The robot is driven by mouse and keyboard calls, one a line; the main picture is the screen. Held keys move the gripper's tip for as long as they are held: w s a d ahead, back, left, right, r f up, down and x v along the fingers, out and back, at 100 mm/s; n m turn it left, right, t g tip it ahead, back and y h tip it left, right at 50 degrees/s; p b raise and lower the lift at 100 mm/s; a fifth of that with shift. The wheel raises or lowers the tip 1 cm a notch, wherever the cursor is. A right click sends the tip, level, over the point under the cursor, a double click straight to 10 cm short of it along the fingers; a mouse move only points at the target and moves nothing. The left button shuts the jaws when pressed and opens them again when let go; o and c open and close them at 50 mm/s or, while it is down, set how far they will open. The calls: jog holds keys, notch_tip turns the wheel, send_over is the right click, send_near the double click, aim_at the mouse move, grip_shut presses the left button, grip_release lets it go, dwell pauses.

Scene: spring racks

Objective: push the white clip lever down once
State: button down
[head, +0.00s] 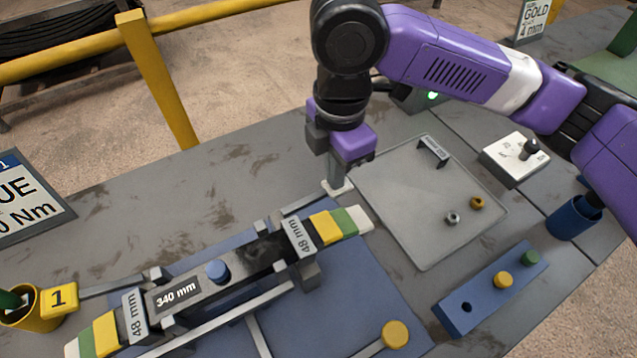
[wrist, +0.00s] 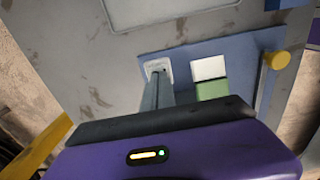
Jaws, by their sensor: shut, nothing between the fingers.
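The white clip lever (head: 336,190) shows as a small pale plate at the far edge of the blue mat, just left of the grey tray. It also shows in the wrist view (wrist: 157,65), right at the fingertips. My gripper (head: 338,178) is shut and empty, pointing down over the lever. In the wrist view its fingertips (wrist: 159,77) overlap the lever. I cannot tell whether they touch it or hover just above. The fingers hide part of the lever.
A dark bar marked 340 mm (head: 177,293) with striped ends lies in a fixture on the blue mat (head: 375,290). The grey tray (head: 400,200) holds small parts. A blue block (head: 470,308) with knobs, a dial box (head: 518,157) and a blue cup (head: 572,220) stand right.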

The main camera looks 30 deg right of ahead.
jog(key=shift+a+f, duration=0.1)
jog(key=shift+f, duration=0.45)
notch_tip(320, 180, up, 10)
jog(key=p, duration=0.8)
jog(key=shift+p, duration=0.4)
